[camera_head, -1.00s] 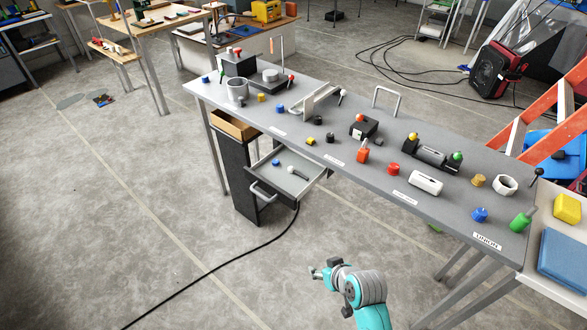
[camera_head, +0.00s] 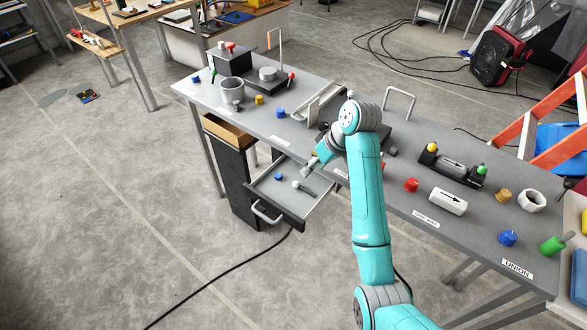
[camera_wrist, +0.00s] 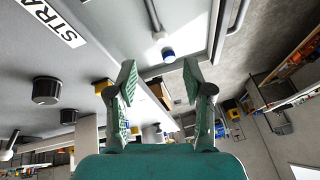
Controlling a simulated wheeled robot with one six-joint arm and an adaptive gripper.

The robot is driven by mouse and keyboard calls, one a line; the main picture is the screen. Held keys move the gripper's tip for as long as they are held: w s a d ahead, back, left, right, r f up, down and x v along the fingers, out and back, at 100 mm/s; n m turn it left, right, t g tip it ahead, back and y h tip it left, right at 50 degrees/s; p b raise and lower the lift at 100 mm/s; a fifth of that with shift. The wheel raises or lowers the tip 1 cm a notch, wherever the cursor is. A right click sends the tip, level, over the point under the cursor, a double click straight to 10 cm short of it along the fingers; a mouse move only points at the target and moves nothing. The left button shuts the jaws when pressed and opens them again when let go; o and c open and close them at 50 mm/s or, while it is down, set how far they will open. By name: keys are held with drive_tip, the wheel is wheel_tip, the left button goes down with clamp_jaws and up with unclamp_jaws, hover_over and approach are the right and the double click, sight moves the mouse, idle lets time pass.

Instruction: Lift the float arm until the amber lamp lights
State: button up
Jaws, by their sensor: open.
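My gripper (camera_head: 311,166) is open and empty, above the front edge of the bench beside the open drawer. Its two fingers (camera_wrist: 158,82) stand apart in the wrist view. I cannot surely tell which part is the float arm or which is the amber lamp. A pale rounded piece (camera_head: 350,94) shows just behind my wrist. A yellow knob (camera_head: 259,100) stands on the bench near a grey cup (camera_head: 232,90). My arm hides the middle of the bench.
The open drawer (camera_head: 262,187) holds a blue knob (camera_head: 278,176) and a pale-headed rod (camera_head: 300,187). Dark knobs (camera_wrist: 46,90) and a printed label (camera_wrist: 55,22) show in the wrist view. A valve body (camera_head: 452,167) and white arrow block (camera_head: 448,201) stand to the right.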

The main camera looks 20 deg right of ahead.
sight(298, 183)
drive_tip(key=x, duration=1)
drive_tip(key=shift+w+a+f, duration=0.15)
drive_tip(key=shift+w+f, duration=0.1)
clamp_jaws()
